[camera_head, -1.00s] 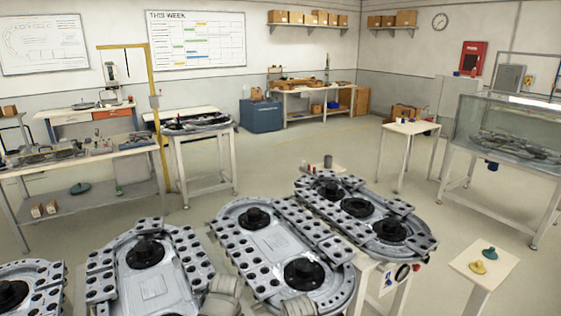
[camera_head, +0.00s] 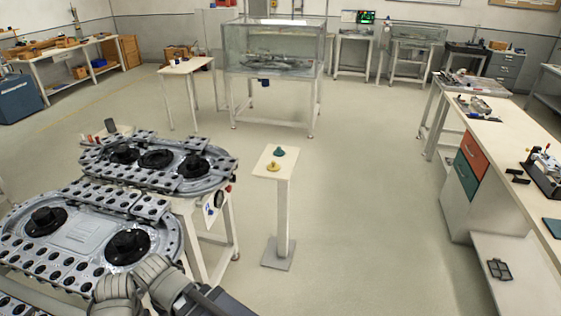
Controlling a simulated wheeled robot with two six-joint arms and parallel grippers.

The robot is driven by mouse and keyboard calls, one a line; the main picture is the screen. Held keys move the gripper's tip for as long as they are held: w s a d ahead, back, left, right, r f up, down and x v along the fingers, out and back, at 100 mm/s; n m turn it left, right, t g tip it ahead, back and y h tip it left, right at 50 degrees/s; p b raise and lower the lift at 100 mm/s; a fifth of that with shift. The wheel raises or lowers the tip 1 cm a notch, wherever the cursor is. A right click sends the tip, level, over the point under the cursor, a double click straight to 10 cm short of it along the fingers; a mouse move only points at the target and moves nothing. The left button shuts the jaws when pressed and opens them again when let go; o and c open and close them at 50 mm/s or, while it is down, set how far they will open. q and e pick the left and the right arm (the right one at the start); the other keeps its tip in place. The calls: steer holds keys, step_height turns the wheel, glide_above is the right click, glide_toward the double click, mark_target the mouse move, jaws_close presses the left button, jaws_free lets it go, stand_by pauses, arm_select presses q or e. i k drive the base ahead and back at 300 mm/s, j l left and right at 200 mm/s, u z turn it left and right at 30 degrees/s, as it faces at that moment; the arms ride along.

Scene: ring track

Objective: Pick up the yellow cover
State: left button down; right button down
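The yellow cover (camera_head: 273,166) is a small disc with a raised knob. It sits on the pale square top of a narrow pedestal (camera_head: 262,172), right of the ring tracks. A similar green cover (camera_head: 279,152) sits just behind it on the same top. Nothing touches the yellow cover. Grey links of my own arms show at the bottom edge, well short of the pedestal. Neither gripper's fingers can be seen.
Grey ring tracks (camera_head: 88,233) on stands fill the left, one close to the pedestal. A long bench with red and green drawers (camera_head: 468,165) stands right. A glass tank (camera_head: 275,48) stands behind. Open floor lies between pedestal and bench.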

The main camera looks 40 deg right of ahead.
mark_target(272, 167)
steer(key=z, duration=1.2)
steer(key=i+l+u, duration=0.1)
steer(key=i+l, duration=1.45)
steer(key=l+u, duration=0.05)
steer(key=l, duration=0.05)
